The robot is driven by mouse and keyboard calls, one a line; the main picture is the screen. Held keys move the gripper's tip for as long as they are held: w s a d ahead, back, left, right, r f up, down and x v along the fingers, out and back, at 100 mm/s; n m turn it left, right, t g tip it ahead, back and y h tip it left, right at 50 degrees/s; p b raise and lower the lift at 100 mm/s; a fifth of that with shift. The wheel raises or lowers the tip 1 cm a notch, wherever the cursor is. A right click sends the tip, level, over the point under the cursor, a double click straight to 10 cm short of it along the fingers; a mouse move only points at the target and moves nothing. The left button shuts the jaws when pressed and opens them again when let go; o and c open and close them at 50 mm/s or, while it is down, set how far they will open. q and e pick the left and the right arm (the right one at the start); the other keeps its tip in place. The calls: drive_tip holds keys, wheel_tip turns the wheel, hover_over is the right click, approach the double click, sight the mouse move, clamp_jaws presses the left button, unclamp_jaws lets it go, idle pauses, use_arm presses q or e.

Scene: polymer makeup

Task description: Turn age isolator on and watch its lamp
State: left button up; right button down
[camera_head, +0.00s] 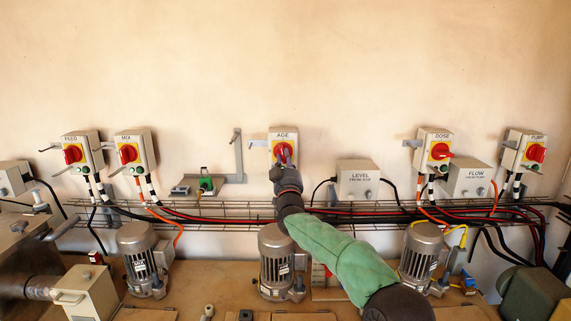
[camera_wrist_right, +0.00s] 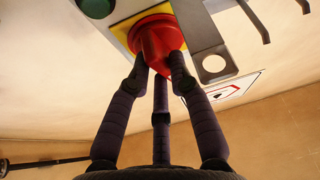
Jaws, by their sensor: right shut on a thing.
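The AGE isolator (camera_head: 283,134) is a pale box on the wall in the middle of the head view, with a red knob on a yellow plate. My right gripper (camera_head: 284,158) reaches up to it and covers most of the knob. In the right wrist view the red knob (camera_wrist_right: 153,38) shows large, and the fingers of my right gripper (camera_wrist_right: 162,78) are shut on it. A dark green round lamp (camera_wrist_right: 96,6) shows at the top left of the box and looks unlit. In the head view the lamp cannot be made out. My left gripper is not in view.
FEED (camera_head: 83,150) and MIX (camera_head: 135,150) isolators stand left, DOSE (camera_head: 434,150) and PUMP (camera_head: 525,150) right. A LEVEL box (camera_head: 357,180) is close right of my arm. A wire cable tray (camera_head: 230,220) runs below, above several motors. A metal bracket (camera_wrist_right: 212,66) sits beside the knob.

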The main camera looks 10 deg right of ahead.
drive_tip(key=shift+a+f+m+h, duration=0.15)
drive_tip(key=shift+m+h, duration=0.75)
drive_tip(key=shift+m, duration=1.1)
drive_tip(key=c, duration=1.1)
unclamp_jaws()
drive_tip(key=v, duration=1.2)
